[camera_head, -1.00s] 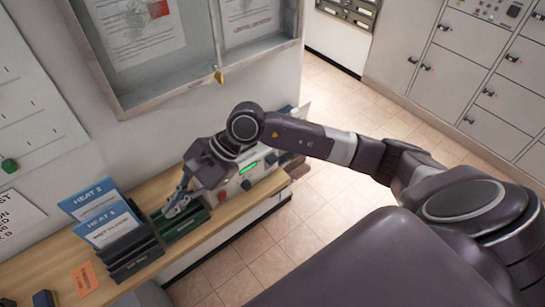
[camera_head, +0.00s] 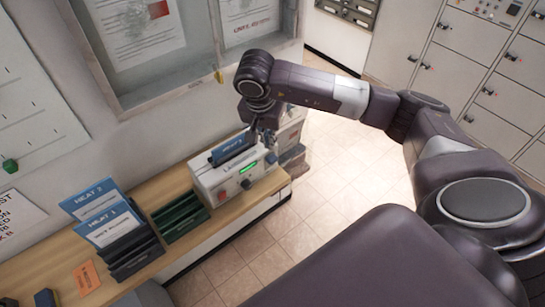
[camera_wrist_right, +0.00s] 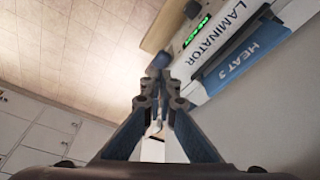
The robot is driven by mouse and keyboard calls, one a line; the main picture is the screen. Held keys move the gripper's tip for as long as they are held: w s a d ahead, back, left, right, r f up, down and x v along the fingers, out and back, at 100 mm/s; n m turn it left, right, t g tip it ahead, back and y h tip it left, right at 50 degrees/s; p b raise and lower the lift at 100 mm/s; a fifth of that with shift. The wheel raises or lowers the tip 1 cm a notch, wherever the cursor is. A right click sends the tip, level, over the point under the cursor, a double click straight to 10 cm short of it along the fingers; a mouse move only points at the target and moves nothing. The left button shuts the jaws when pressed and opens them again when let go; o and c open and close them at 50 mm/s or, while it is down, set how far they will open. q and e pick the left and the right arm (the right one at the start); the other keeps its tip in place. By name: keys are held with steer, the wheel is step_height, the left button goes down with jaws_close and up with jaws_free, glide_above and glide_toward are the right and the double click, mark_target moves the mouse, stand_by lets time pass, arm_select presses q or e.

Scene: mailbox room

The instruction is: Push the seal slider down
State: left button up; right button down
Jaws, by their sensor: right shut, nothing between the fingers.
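My right gripper (camera_head: 268,142) is shut and empty, pointing down at the laminator's right end. In the right wrist view its fingertips (camera_wrist_right: 160,75) are close beside that end. A small dark knob (camera_head: 271,158) there may be the seal slider; I cannot tell whether the fingers touch it.
A green rack (camera_head: 181,216) stands left of the laminator on the wooden shelf (camera_head: 185,178). Farther left is a dark rack (camera_head: 135,255) with blue HEAT cards (camera_head: 108,225). An orange note (camera_head: 86,277) lies near it. A wall cabinet (camera_head: 190,75) hangs above.

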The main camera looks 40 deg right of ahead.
mark_target(270, 163)
steer(key=shift+f, duration=0.15)
steer(key=shift+b+x, duration=1.85)
steer(key=shift+x, duration=1.55)
steer(key=shift+a, duration=0.1)
steer(key=b+x, duration=0.3)
steer(key=a+b+x, duration=0.1)
steer(key=b+x, duration=0.1)
steer(key=shift+s+f, duration=0.25)
steer(key=shift+f, duration=0.1)
steer(key=shift+r, duration=0.15)
steer(key=shift+s+a+r, duration=0.15)
steer(key=shift+s+a, duration=0.05)
steer(key=shift+a, duration=0.05)
steer(key=shift+s+a+r+p, duration=0.35)
steer(key=shift+s+a, duration=0.4)
steer(key=shift+a, duration=0.25)
